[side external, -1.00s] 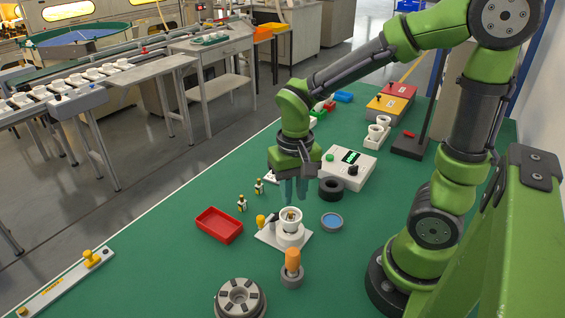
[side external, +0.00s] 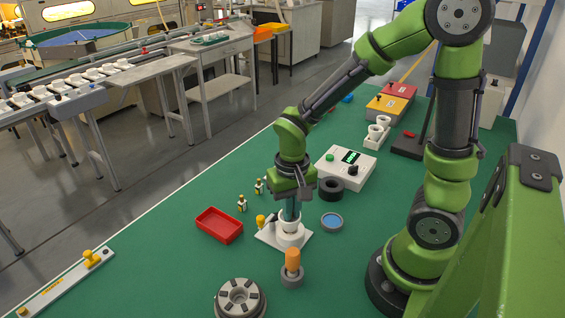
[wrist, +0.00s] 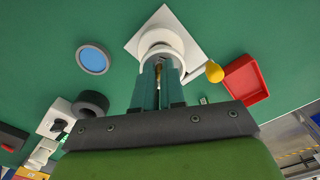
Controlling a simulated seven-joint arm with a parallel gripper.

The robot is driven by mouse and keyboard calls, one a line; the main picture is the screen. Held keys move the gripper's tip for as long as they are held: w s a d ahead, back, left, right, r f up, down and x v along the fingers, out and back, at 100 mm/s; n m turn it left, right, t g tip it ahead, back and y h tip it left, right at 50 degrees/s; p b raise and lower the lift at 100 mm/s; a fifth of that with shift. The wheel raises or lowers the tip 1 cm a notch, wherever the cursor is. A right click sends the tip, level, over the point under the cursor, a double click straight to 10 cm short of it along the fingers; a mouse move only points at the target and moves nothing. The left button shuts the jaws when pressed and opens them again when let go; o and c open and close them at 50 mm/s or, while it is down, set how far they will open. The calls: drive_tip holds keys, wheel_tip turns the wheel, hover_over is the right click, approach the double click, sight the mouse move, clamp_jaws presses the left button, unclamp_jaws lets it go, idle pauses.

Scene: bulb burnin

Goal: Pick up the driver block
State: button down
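A white cup-shaped holder (side external: 291,240) stands on a white square base plate (side external: 268,236), with a yellow knob (side external: 260,221) at its side. A small dark and brass piece (wrist: 158,69), which may be the driver block, shows in the holder between my fingers in the wrist view. My gripper (side external: 290,217) points straight down over the holder, its teal fingertips at or inside the rim. In the wrist view the fingers (wrist: 158,78) stand close on both sides of the piece. Whether they press on it cannot be told; the holder's wall and the fingers hide most of it.
A red tray (side external: 219,225) lies left of the holder. A blue-topped round dish (side external: 332,221) and a black ring (side external: 331,189) lie right. An orange-handled tool (side external: 292,264) stands just in front, beside a grey round fixture (side external: 240,298). A white control box (side external: 346,168) is behind.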

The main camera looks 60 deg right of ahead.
drive_tip(key=shift+s+a+f, duration=0.1)
drive_tip(key=shift+s+f, duration=0.05)
drive_tip(key=shift+s, duration=0.05)
wheel_tip(320, 180, up, 15)
drive_tip(key=shift+w, duration=0.15)
idle(0.8)
